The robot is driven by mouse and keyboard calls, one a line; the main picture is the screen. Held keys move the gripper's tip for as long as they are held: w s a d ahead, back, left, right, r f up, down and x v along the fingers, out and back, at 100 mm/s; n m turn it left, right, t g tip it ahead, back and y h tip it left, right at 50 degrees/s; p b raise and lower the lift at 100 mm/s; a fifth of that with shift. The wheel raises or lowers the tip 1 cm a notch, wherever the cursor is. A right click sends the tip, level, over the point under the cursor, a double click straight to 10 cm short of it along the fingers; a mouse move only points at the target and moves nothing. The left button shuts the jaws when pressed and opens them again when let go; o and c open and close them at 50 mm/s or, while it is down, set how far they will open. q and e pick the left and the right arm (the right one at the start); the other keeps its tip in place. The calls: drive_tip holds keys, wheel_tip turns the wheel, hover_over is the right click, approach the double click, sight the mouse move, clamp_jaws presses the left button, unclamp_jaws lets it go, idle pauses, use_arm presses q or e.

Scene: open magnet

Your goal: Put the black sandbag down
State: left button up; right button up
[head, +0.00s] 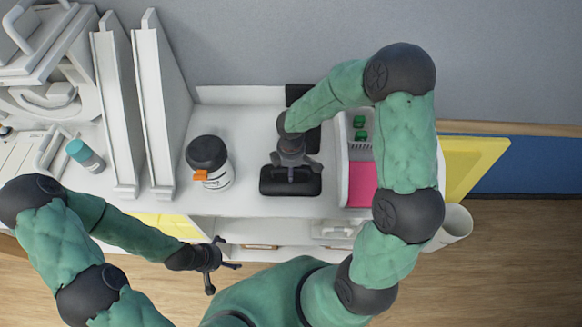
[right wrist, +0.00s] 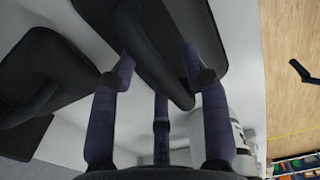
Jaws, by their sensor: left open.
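The black sandbag (head: 290,188) is at the counter's front edge, left of the pink-topped white box. My right gripper (head: 292,150) is over it from above, its fingers closed on the bag's middle. In the right wrist view the sandbag (right wrist: 150,50) is between my right gripper's fingers (right wrist: 162,60); the fingertips are partly hidden against it. I cannot tell whether the bag touches the counter. My left gripper (head: 218,262) is open and empty in front of the counter, away from the bag.
A white jar with a black lid (head: 208,163) stands left of the sandbag. Two white upright panels (head: 160,110) and a teal-capped bottle (head: 86,155) are farther left. A white box with a pink panel (head: 361,185) stands close on the right. Another black item (right wrist: 40,85) lies beside the bag.

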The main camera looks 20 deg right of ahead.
drive_tip(key=shift+r, duration=0.15)
drive_tip(key=shift+r, duration=0.3)
wheel_tip(320, 180, up, 11)
drive_tip(key=shift+r, duration=0.15)
idle(0.7)
